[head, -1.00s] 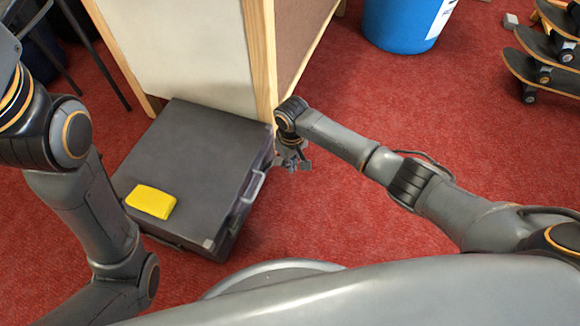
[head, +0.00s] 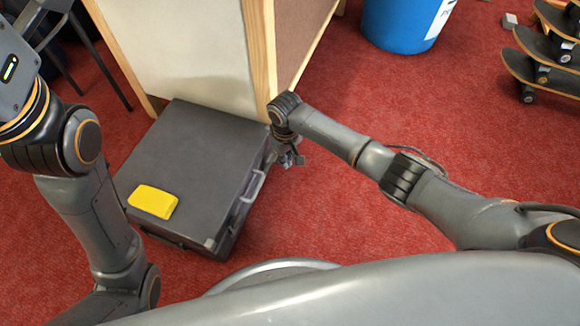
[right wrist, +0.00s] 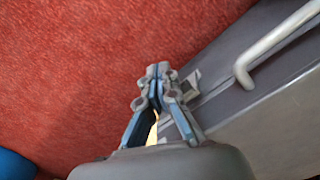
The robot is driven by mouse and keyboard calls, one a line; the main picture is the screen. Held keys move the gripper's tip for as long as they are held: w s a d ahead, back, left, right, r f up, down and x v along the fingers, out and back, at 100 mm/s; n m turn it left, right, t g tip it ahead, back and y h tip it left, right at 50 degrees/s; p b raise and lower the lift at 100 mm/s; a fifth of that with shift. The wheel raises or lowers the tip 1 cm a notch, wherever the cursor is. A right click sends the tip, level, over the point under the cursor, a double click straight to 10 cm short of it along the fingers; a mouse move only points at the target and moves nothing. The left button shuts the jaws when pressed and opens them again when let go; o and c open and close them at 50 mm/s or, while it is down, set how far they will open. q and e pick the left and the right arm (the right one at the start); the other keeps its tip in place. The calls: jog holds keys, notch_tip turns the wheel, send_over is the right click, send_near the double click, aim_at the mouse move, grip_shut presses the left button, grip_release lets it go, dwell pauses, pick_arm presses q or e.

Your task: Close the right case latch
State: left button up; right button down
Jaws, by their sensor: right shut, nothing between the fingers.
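The dark grey case (head: 195,165) lies flat on the carpet with its lid down. Its pale handle (head: 253,186) is on the right side; in the right wrist view the handle (right wrist: 272,48) is at upper right. A small metal piece (right wrist: 192,84), apparently the right latch, shows just right of my fingertips; its exact position cannot be told. My right gripper (head: 293,160) is beside the far end of the case's handle side. In the right wrist view, the gripper (right wrist: 158,72) is shut and empty, close to the case edge. My left gripper is out of view.
A yellow block (head: 152,202) lies on the case lid. A wood-framed cabinet (head: 190,45) stands right behind the case. A blue bin (head: 400,22) and stacked skateboards (head: 545,50) are farther back. Red carpet is clear right of the case.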

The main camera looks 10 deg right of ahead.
jog(key=shift+a, duration=0.1)
jog(key=shift+w+a+r, duration=0.4)
jog(key=shift+w+a, duration=0.05)
jog(key=shift+a, duration=0.1)
dwell(0.3)
